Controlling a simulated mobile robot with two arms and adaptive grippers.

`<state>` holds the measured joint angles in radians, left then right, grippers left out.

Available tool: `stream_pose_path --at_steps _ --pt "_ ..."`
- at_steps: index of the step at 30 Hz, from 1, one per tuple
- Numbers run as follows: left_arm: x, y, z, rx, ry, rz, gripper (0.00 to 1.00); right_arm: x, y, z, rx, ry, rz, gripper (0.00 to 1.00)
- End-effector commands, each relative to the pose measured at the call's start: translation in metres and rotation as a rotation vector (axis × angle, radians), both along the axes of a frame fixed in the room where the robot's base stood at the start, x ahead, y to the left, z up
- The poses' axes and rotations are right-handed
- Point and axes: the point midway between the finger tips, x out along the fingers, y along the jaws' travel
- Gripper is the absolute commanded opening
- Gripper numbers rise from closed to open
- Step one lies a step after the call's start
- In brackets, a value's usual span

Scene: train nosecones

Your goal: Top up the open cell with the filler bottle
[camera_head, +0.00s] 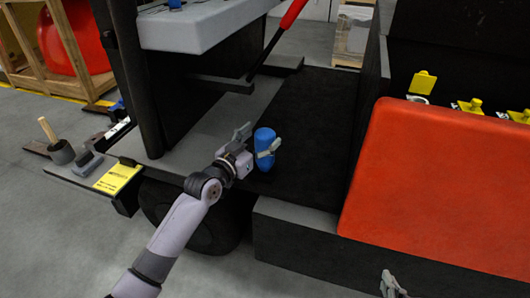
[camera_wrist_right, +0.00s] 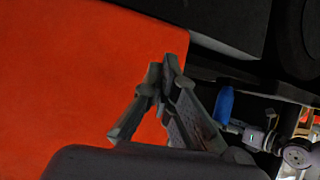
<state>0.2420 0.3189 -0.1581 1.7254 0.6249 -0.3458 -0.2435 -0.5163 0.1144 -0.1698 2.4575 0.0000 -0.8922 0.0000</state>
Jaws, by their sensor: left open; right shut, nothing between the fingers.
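The blue filler bottle (camera_head: 264,142) stands upright on the dark deck in the head view; it also shows in the right wrist view (camera_wrist_right: 224,104). My left gripper (camera_head: 256,142) is open at the bottle, one finger left of it and the other across its front. Whether the fingers touch it I cannot tell. The open cell (camera_head: 417,99) is at the upper right, a pale ring below a raised yellow cap (camera_head: 422,82). Other yellow caps (camera_head: 470,105) sit lower beside it. My right gripper (camera_head: 391,284) is shut and empty in front of the orange-red panel; its fingers fill the wrist view (camera_wrist_right: 166,75).
The large orange-red panel (camera_head: 440,185) lies between my right gripper and the cells. A dark upright wall (camera_head: 370,100) separates the bottle's deck (camera_head: 318,125) from the cells. A red-handled bar (camera_head: 290,15) leans behind. A mallet (camera_head: 55,145) and yellow label (camera_head: 117,178) are at left.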

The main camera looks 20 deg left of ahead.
Motion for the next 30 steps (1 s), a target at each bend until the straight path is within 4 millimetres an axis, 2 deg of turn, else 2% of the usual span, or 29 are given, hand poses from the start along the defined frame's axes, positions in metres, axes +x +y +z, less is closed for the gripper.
stream_pose_path --at_steps 3,7,16,30 --pt "0.013 -0.004 -0.001 -0.001 -0.002 0.000 0.72 0.012 0.006 0.014 0.024 -0.097 0.007 0.00" --pt "0.022 -0.007 -0.001 0.000 -0.001 0.000 0.72 0.018 0.009 0.026 0.038 -0.160 0.011 0.00" --pt "0.024 -0.007 0.000 0.001 0.000 0.000 0.71 0.019 0.010 0.030 0.042 -0.178 0.013 0.00" --pt "0.023 -0.007 0.000 0.001 0.000 0.000 0.40 0.019 0.010 0.029 0.041 -0.176 0.013 0.00"
